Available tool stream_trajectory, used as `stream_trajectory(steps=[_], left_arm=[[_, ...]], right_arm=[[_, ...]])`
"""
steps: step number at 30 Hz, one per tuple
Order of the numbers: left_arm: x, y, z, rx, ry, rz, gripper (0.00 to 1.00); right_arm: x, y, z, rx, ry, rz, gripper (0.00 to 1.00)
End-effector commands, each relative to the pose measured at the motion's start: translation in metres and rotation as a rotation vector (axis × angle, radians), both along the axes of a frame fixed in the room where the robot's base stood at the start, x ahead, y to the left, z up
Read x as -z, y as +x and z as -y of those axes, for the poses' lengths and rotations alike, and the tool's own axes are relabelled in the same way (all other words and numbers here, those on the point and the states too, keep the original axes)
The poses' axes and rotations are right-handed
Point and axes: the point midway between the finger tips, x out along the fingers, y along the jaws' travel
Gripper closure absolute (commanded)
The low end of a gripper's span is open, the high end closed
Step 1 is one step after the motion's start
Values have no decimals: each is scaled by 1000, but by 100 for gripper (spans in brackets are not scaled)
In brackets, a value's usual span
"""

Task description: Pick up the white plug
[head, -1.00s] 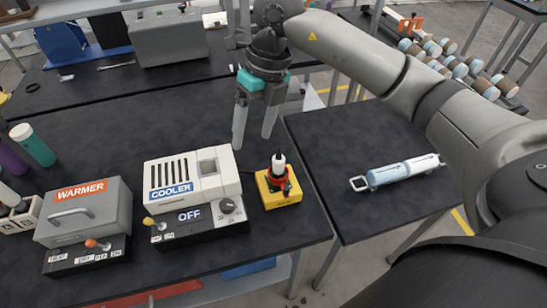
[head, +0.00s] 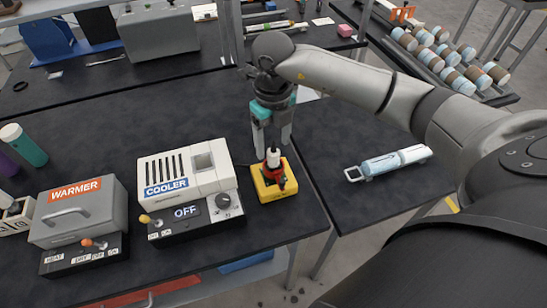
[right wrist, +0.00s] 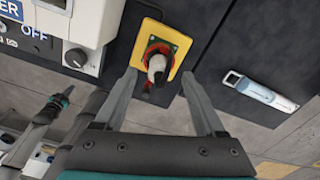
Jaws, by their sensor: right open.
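The white plug (head: 273,157) stands upright in a red and black socket on a yellow box (head: 268,192), right of the cooler. It also shows in the right wrist view (right wrist: 157,64). My right gripper (head: 273,146) is open and empty, just behind and above the plug in the head view. In the right wrist view its two fingers (right wrist: 159,76) are spread to either side of the plug, apart from it. A dark arm part with a teal band at the left of that view looks like my left arm; its jaws cannot be made out.
The cooler (head: 190,175), its display reading OFF, stands close to the left of the yellow box. The warmer (head: 78,210) is farther left. A light blue cylinder with a handle (head: 385,163) lies on the right table. A gap separates the two tables.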

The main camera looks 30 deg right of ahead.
Motion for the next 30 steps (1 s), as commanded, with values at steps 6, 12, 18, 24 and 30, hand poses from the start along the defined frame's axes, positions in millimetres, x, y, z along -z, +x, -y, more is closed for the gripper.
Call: stream_trajectory(steps=[6, 12, 18, 24, 30], left_arm=[[-4, 0, 0, 0, 0, 0, 100], [-4, -1, 0, 0, 0, -1, 100], [-4, -1, 0, 0, -1, -1, 100], [-4, -1, 0, 0, -1, -1, 100], [-4, -1, 0, 0, -1, -1, 100]], right_arm=[[34, -5, -1, 0, 2, -6, 28], [48, -4, -1, -1, 1, -1, 28], [48, -4, -1, -1, 1, -1, 29], [47, -4, -1, -1, 1, -1, 52], [47, -4, -1, -1, 1, -1, 74]])
